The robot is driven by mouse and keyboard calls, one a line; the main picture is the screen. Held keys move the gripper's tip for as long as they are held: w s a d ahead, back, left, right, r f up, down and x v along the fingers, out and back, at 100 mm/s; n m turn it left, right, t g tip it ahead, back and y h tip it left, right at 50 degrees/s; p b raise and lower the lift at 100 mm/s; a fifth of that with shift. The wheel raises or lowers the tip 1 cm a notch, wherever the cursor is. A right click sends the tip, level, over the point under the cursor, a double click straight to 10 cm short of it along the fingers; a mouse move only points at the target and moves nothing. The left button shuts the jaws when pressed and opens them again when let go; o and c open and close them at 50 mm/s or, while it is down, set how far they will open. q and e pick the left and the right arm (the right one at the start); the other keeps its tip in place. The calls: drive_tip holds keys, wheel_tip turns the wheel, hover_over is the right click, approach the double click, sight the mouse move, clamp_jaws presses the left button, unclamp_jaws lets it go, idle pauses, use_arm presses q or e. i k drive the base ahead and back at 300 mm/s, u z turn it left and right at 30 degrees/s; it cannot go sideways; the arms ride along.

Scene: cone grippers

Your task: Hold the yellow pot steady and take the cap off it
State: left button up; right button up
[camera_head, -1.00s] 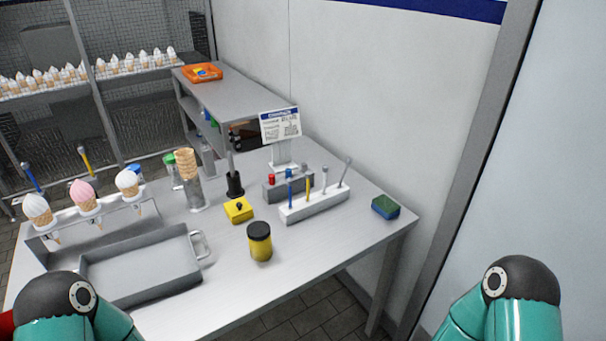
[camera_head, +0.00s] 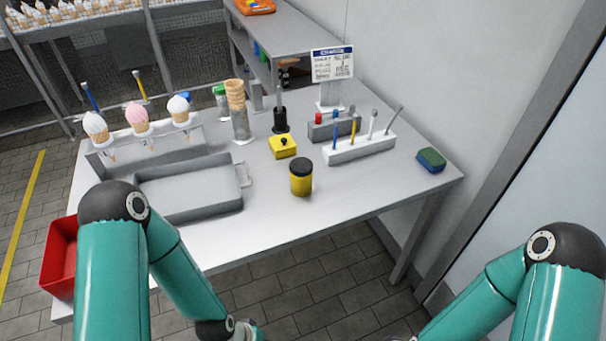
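The yellow pot (camera_head: 301,183) stands upright near the front edge of the table, to the right of the grey tray. Its dark cap (camera_head: 301,165) sits on top of it. My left arm comes up at the lower left and bends down past the table's front edge. My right arm shows at the lower right, clear of the table. Both grippers are below the bottom of the picture. Nothing of mine touches the pot.
A grey tray (camera_head: 190,191) lies left of the pot, with a cone holder (camera_head: 150,142) behind it. A yellow box (camera_head: 282,148), a white tool rack (camera_head: 358,149) and a sponge (camera_head: 431,158) stand behind and right. A red bin (camera_head: 61,258) is at the lower left.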

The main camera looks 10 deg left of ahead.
sight(300, 187)
drive_tip(key=z, duration=0.15)
drive_tip(key=k, duration=0.5)
drive_tip(key=u, duration=0.75)
drive_tip(key=i, duration=0.1)
drive_tip(key=z, duration=2.3)
drive_tip(key=i, duration=1.1)
drive_tip(key=u, duration=3.85)
drive_tip(key=k, duration=0.1)
drive_tip(key=z, duration=1.7)
drive_tip(key=i, duration=0.45)
drive_tip(key=u, duration=0.1)
